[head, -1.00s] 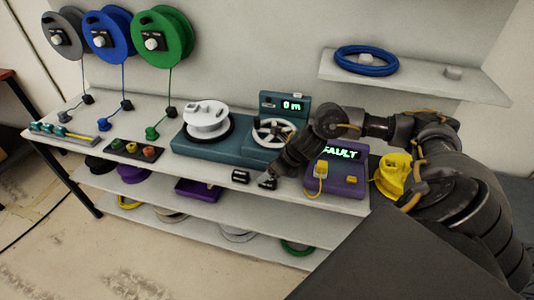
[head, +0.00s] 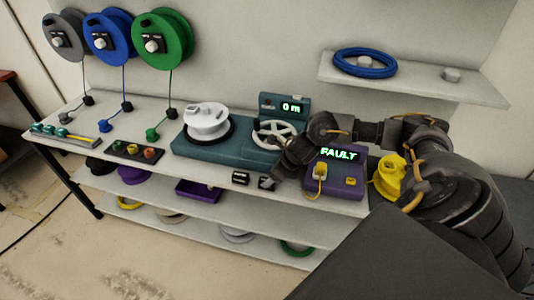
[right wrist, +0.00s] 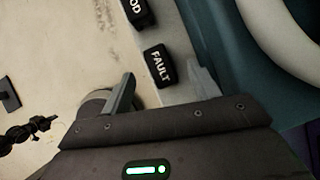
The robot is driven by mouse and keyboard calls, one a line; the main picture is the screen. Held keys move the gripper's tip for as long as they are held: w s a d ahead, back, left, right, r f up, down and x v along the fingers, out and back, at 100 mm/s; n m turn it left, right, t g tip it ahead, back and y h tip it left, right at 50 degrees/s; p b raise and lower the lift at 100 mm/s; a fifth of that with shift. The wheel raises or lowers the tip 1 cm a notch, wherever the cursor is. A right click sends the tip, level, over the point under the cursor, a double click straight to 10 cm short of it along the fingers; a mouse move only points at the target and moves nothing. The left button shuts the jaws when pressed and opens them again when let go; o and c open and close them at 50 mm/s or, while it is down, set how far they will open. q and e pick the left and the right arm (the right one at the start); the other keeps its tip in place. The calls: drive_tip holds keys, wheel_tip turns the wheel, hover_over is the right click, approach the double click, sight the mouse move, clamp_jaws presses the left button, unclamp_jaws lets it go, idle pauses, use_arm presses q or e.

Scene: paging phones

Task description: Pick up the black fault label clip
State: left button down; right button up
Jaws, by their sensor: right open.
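The black fault label clip (right wrist: 159,67), with white "FAULT" lettering, lies near the front edge of the bench. In the head view the fault label clip (head: 266,184) is partly covered by my right gripper. My right gripper (right wrist: 163,90) is open and empty in the right wrist view, with the clip just beyond and between its two fingers, not held. In the head view my right gripper (head: 274,178) points down at the clip. My left gripper is not in view.
A second black clip (head: 240,178), its lettering ending in "OD" in the wrist view (right wrist: 137,12), lies just left. A teal winder (head: 222,150) stands behind. A purple tester (head: 335,180) showing "FAULT" stands to the right.

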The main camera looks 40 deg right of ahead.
drive_tip(key=p+x, duration=0.1)
drive_tip(key=x, duration=0.3)
drive_tip(key=shift+f, duration=0.4)
drive_tip(key=shift+s, duration=0.1)
drive_tip(key=c, duration=1.2)
